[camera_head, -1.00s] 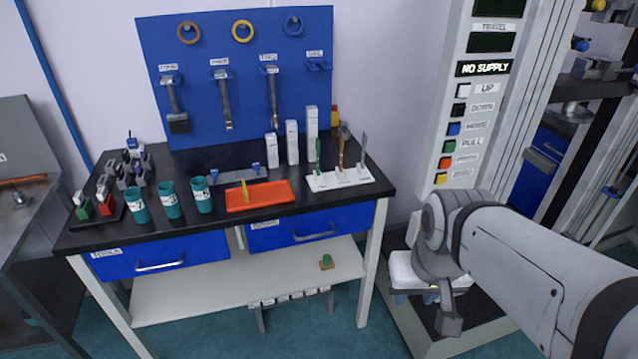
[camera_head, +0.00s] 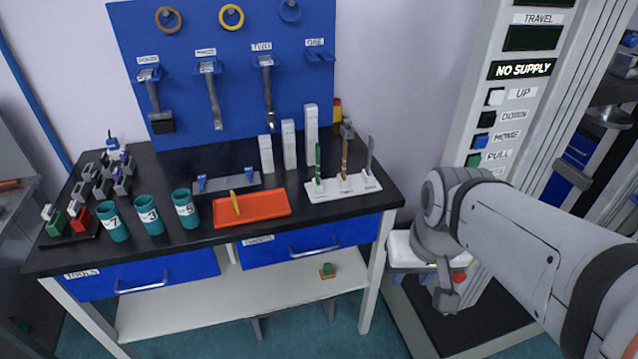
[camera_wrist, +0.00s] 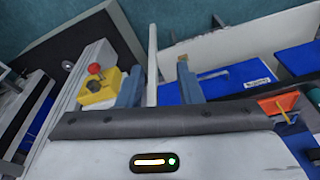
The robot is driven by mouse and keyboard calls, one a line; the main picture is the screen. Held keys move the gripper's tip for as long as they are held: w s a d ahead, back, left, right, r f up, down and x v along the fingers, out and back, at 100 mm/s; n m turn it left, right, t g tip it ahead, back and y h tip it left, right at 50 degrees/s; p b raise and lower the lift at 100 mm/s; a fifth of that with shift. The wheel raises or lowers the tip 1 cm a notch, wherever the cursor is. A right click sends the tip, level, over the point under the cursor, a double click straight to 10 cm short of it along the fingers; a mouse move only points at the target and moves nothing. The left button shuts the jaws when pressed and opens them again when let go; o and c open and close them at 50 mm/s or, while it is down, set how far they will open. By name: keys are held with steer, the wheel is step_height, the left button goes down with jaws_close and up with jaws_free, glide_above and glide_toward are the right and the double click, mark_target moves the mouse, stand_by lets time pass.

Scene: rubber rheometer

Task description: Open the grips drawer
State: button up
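The grips drawer (camera_head: 345,241) is the right one of two blue drawers under the black bench top. It is shut, with a label at its left and a metal bar handle (camera_head: 314,246) on its front. In the wrist view the same drawer (camera_wrist: 235,88) appears turned over, with its handle (camera_wrist: 213,75) just right of the fingers. My gripper (camera_head: 446,301) hangs right of the bench, apart from the handle. In the wrist view my gripper (camera_wrist: 158,78) has its two fingers spread, with nothing held between them.
The tools drawer (camera_head: 150,276) is shut at the left. Teal cups (camera_head: 150,221), an orange tray (camera_head: 252,208) and a white stand (camera_head: 343,187) are on the bench top. A machine column with buttons (camera_head: 490,120) stands at the right. A red button on a yellow box (camera_wrist: 97,88) shows in the wrist view.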

mark_target(316, 250)
steer(key=w+a+f+g+y+b, duration=0.2)
steer(key=w+a+f+y+b, duration=0.1)
steer(key=a+f+y+b, duration=0.45)
steer(key=w+a+f+g+y+b, duration=0.2)
steer(key=w+a+f+y+b, duration=0.15)
steer(key=a+f+b, duration=0.45)
steer(key=w+d+f+m+t+y+b, duration=0.2)
steer(key=w+d+f+t+y+b, duration=0.1)
steer(key=w+f+t+b, duration=0.4)
steer(key=w+d+f+m+t+y+b, duration=0.2)
steer(key=w+d+f+t+y+b, duration=0.15)
steer(key=w+f, duration=0.4)
steer(key=x, duration=0.3)
steer(key=r+x, duration=0.1)
steer(key=x, duration=0.2)
steer(key=w+x, duration=0.1)
steer(key=x, duration=0.2)
steer(key=shift+d+r+b, duration=0.3)
steer(key=shift+d, duration=0.05)
steer(key=shift+c, duration=0.5)
jaws_close()
